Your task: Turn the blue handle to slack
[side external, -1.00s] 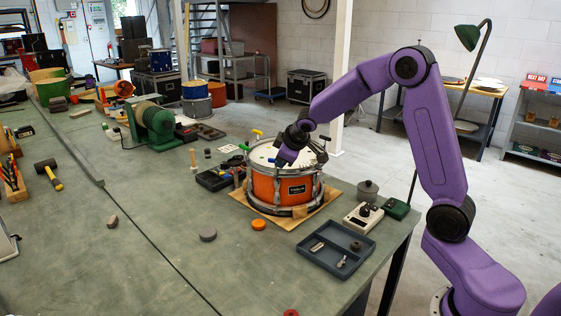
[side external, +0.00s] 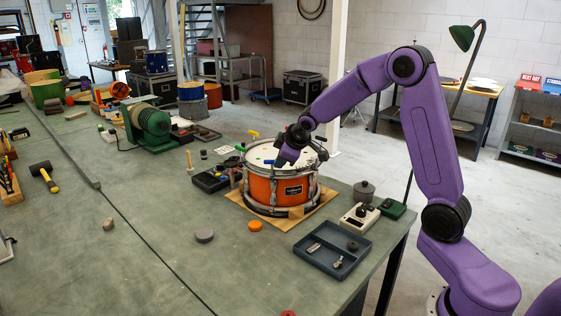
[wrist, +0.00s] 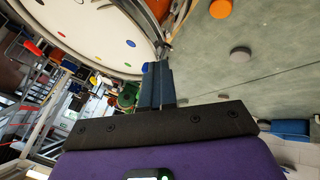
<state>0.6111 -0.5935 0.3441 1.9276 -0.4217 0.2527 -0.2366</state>
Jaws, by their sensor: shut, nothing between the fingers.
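The orange drum (side external: 275,190) stands on a wooden board with its white head up. Coloured dots mark the white drum head (wrist: 85,25). I cannot tell whether the fingertips touch the drum.
An orange puck (side external: 255,225) and a grey disc (side external: 204,236) lie in front of the drum. A grey tray (side external: 318,262) with small parts is at front right, near a cream box (side external: 360,217) and a lidded pot (side external: 363,192). The left of the bench has free room.

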